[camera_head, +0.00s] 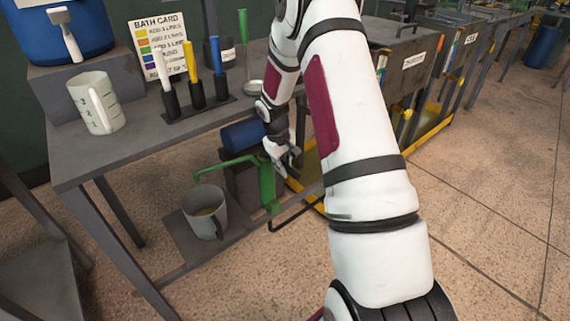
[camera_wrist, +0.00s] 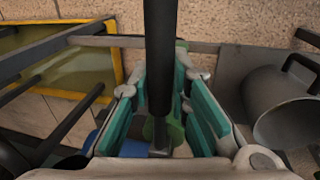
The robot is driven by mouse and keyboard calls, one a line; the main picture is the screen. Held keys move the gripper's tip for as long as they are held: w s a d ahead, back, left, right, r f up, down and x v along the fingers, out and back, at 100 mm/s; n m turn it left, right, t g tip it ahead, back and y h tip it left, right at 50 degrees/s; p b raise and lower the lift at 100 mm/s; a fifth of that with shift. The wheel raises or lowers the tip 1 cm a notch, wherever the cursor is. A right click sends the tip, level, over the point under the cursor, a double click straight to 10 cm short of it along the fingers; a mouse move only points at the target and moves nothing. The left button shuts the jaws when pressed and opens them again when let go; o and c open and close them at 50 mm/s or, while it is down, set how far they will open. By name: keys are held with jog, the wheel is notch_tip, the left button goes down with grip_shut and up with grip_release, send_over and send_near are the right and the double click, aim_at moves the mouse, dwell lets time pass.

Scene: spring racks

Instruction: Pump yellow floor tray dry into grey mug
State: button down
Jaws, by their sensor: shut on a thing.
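The grey mug (camera_head: 205,214) stands upright on the low shelf under the bench, with brownish liquid inside. It also shows at the right of the wrist view (camera_wrist: 290,112). The green pump (camera_head: 267,188) stands beside it, its spout (camera_head: 222,168) reaching over the mug. My gripper (camera_head: 289,160) is at the pump's top; in the wrist view its teal-padded fingers (camera_wrist: 162,105) are shut around the dark pump handle (camera_wrist: 160,50). The yellow floor tray (camera_head: 437,130) lies on the floor under the racks, partly hidden by my arm; the wrist view shows its yellow rim (camera_wrist: 118,62) around yellowish liquid.
The bench (camera_head: 85,160) above carries a white measuring jug (camera_head: 97,103), a bath card (camera_head: 160,45) and coloured-handled tools (camera_head: 193,75). A blue cylinder (camera_head: 243,135) sits beside the pump. Dark rack bars (camera_wrist: 60,125) cross the tray.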

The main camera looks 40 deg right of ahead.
jog(key=shift+r, duration=0.1)
jog(key=c, duration=1.5)
grip_release()
jog(key=r, duration=0.4)
jog(key=a+r, duration=0.1)
jog(key=r, duration=0.3)
jog(key=a+r, duration=0.1)
jog(key=r, duration=0.2)
jog(key=shift+s+a+r, duration=0.15)
jog(key=shift+s+r, duration=0.05)
jog(key=shift+r, duration=0.2)
